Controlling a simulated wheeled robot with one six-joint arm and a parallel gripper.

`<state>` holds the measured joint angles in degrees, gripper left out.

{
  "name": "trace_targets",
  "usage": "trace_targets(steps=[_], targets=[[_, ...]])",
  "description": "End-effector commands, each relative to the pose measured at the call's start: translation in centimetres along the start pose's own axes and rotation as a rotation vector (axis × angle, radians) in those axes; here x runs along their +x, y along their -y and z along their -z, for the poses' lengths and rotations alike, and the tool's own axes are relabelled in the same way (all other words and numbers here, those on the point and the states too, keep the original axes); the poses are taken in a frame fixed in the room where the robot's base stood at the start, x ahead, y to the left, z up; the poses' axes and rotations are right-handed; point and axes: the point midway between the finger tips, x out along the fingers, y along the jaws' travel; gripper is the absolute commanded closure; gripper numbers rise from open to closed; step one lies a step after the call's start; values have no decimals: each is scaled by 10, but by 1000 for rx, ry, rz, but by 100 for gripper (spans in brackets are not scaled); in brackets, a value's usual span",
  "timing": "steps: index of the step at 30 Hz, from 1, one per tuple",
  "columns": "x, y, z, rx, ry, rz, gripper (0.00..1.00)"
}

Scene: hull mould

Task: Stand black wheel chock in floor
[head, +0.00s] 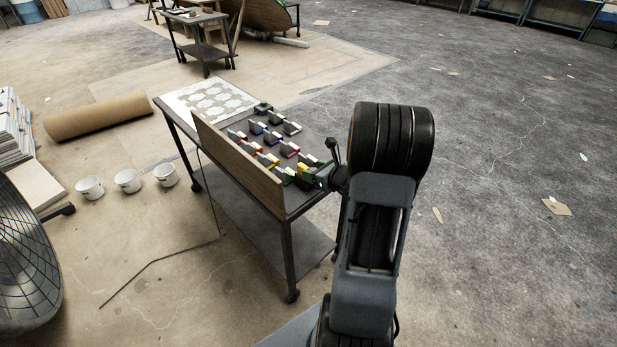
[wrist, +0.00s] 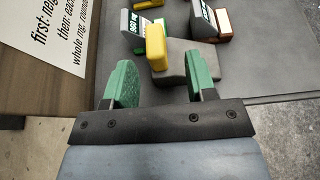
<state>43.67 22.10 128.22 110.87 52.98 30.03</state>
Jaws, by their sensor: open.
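Several wheel chocks (head: 292,128), grey wedges with differently coloured faces, stand in rows on the dark cart top. I cannot tell for certain which is the black one. My gripper (wrist: 163,82) is open, with green finger pads, low over the cart's near end. A grey chock with a yellow face (wrist: 155,48) lies just ahead of and partly between the fingers in the wrist view; I cannot tell whether they touch. A white-labelled chock (wrist: 131,28) and one with a reddish-brown part (wrist: 224,24) stand beyond. In the head view my arm partly hides the gripper. The floor (head: 500,150) is bare concrete.
The cart (head: 310,243) has a wooden board (head: 240,165) along its left side and a white patterned sheet (head: 210,98) at its far end. White buckets (head: 127,181) and a brown roll (head: 97,115) lie left. Floor at right is mostly open, with scattered scraps (head: 556,206).

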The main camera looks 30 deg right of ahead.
Motion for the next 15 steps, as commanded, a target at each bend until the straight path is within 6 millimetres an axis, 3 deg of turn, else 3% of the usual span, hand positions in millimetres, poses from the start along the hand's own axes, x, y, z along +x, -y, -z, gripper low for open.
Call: trace_targets(steps=[9,15], targets=[[38,-5,-3,-1,-1,-3,49],[52,-4,-3,0,-1,-1,49]])
